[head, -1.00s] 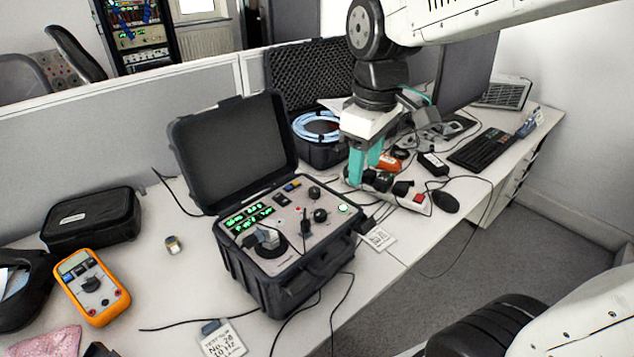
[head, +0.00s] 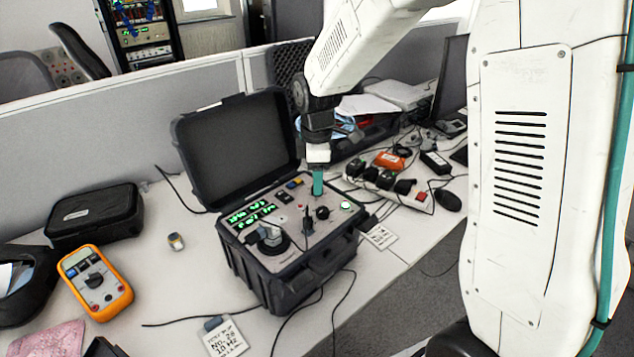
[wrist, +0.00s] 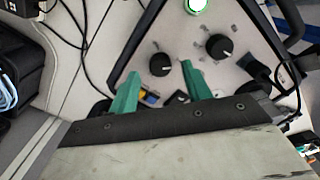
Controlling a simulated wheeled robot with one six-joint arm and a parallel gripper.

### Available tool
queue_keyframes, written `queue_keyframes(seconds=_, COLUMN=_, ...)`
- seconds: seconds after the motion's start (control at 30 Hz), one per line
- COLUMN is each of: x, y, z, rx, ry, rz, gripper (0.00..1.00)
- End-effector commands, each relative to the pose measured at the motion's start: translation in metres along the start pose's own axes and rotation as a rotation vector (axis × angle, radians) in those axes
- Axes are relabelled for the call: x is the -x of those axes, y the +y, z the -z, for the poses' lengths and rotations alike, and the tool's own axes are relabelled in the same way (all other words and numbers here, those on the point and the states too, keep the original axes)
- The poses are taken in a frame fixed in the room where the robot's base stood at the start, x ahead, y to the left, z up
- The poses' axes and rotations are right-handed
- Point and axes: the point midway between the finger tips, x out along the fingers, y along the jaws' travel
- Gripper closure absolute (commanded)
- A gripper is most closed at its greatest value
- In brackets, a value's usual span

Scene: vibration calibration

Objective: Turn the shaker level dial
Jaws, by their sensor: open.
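The shaker unit is an open black case (head: 287,290) with a grey control panel (head: 290,249) and green displays. The panel has two small black dials: the nearer one (head: 322,212) shows in the head view. In the wrist view, one dial (wrist: 160,65) lies just beyond and between the fingertips, and the other dial (wrist: 218,46) is to the right. The labels are unreadable, so I cannot tell which is the shaker level dial. My gripper (wrist: 165,80), with green fingers, is open and empty above the panel's far edge; in the head view (head: 318,190) it hides the farther dial.
The raised lid (head: 235,148) stands left of my gripper. A round black mount (head: 270,243) with a grey piece sits at the panel's left, and a green-lit button (head: 346,205) at its right. An orange multimeter (head: 95,282) and power strip (head: 400,190) flank the case.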

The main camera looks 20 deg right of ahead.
Motion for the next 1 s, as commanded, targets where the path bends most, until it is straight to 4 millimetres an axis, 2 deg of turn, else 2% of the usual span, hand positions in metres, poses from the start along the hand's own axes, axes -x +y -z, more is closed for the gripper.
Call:
queue_keyframes(seconds=0.1, x=-0.013, y=-0.001, z=0.0, rx=0.0, ry=-0.001, rz=0.002, gripper=0.52)
queue_keyframes(seconds=0.2, x=-0.019, y=0.0, z=0.0, rx=-0.001, ry=0.0, rz=0.001, gripper=0.52)
queue_keyframes(seconds=0.47, x=-0.02, y=0.0, z=0.0, rx=-0.001, ry=0.0, rz=0.0, gripper=0.52)
queue_keyframes(seconds=0.63, x=-0.02, y=0.0, z=0.0, rx=-0.001, ry=0.0, rz=0.0, gripper=0.96)
queue_keyframes(seconds=1.0, x=-0.019, y=0.0, z=0.0, rx=-0.04, ry=0.0, rz=0.0, gripper=0.96)
